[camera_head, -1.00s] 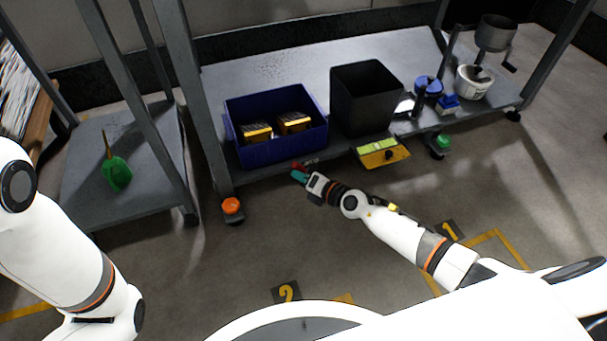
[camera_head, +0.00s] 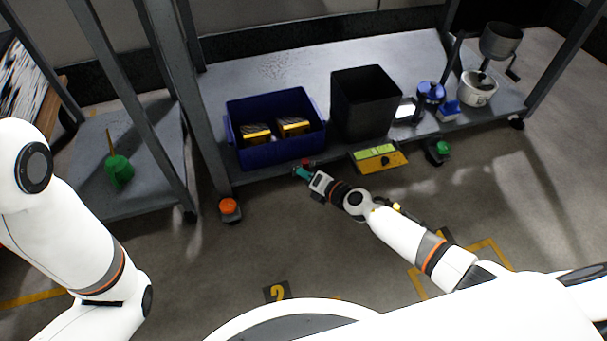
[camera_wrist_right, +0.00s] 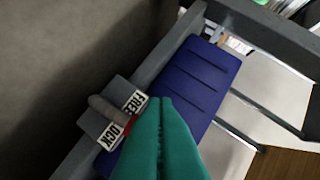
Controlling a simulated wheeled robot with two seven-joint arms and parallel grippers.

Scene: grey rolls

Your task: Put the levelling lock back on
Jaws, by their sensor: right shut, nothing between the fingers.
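The levelling lock shows in the right wrist view as a small grey block (camera_wrist_right: 93,122) on the shelf's edge, with white FREE and LOCK labels. Its grey lever (camera_wrist_right: 105,107) lies between the two labels, with a red part at its inner end, so I cannot tell its setting. In the head view it is a tiny red spot (camera_head: 308,163) at the shelf's front edge. My right gripper (camera_head: 300,172) has teal fingers, shut and empty, close beside the lock. Its fingertips (camera_wrist_right: 161,101) are just right of the lever; contact is unclear. My left gripper is out of view.
A blue bin (camera_head: 277,151) with boxes and a black bin (camera_head: 365,108) stand on the low shelf (camera_head: 260,73). A yellow panel (camera_head: 377,158) with a green strip is at its front. Casters with orange (camera_head: 229,206) and green (camera_head: 441,147) tops are below. The floor in front is mostly clear.

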